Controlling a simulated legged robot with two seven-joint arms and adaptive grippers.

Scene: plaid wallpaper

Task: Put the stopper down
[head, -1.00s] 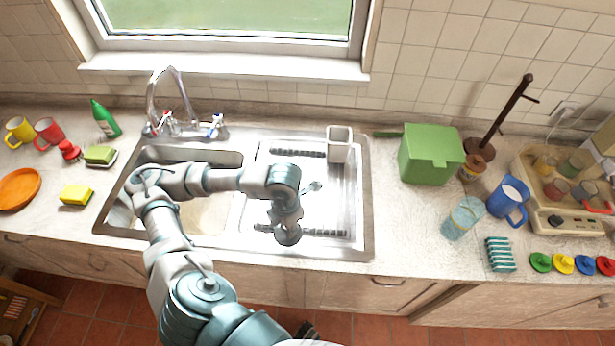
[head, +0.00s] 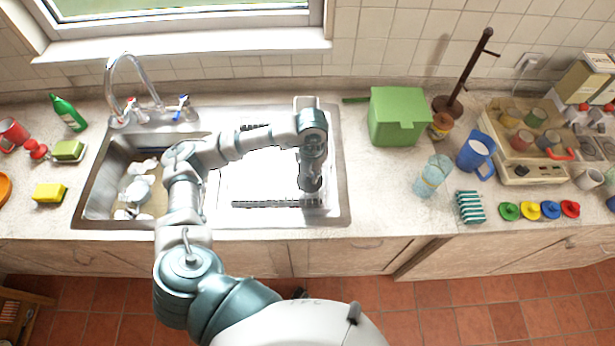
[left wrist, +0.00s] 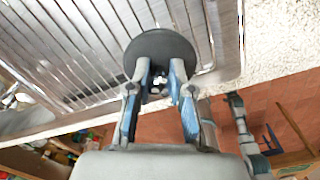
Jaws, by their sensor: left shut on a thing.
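The stopper (left wrist: 165,48) is a dark grey round disc in the left wrist view. My left gripper (left wrist: 160,78) is shut on it, with a blue-padded finger on each side. The disc is over or close to the ribbed metal drainboard (left wrist: 85,45), near its edge; I cannot tell whether it touches. In the head view my left gripper (head: 311,184) points down over the right part of the drainboard (head: 262,178). The stopper is hidden there by the gripper. My right gripper does not show.
The sink basin (head: 97,205) at left holds several white dishes. Right of the drainboard, the counter (head: 385,195) has clear room.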

